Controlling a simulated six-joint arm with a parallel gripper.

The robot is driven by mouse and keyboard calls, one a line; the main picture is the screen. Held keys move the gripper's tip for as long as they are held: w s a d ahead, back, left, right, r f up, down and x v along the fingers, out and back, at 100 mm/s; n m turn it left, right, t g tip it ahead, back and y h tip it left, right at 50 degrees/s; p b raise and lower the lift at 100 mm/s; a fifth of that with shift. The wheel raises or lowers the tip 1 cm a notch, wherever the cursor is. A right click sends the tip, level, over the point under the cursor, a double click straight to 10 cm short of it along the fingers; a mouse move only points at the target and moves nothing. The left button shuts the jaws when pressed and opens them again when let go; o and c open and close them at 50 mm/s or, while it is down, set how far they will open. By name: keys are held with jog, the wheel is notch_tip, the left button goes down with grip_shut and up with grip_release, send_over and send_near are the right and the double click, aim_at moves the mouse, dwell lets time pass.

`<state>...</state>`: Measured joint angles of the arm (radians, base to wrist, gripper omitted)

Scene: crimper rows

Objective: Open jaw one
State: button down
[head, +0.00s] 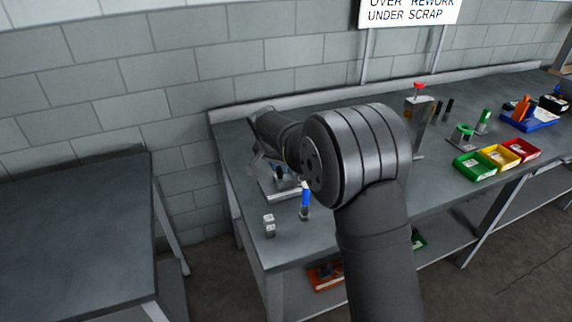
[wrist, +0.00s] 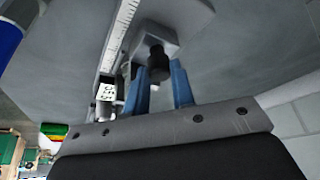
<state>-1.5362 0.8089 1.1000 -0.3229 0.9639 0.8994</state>
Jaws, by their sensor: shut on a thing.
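My gripper (wrist: 159,72) has its two blue fingers on either side of a dark round knob (wrist: 158,62) and is shut on it. The knob sits on a grey metal block (wrist: 143,42) of a bench fixture. A white ruled scale (wrist: 117,38) runs along the fixture, with a small numbered tag (wrist: 105,91) beside the fingers. In the head view the fixture (head: 270,191) stands near the left end of the bench, partly behind my arm. My fingers are hard to make out there. I cannot tell which part is jaw one.
A blue-handled tool (head: 305,199) stands right of the fixture, with a small metal block (head: 269,225) in front. A post with a red top (head: 418,88), green, yellow and red bins (head: 500,156) and a blue tray (head: 530,121) lie further right. The left table (head: 75,225) is bare.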

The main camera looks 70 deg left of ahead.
jog(key=c, duration=1.5)
grip_release()
jog(key=v, duration=1.7)
jog(key=shift+r, duration=0.25)
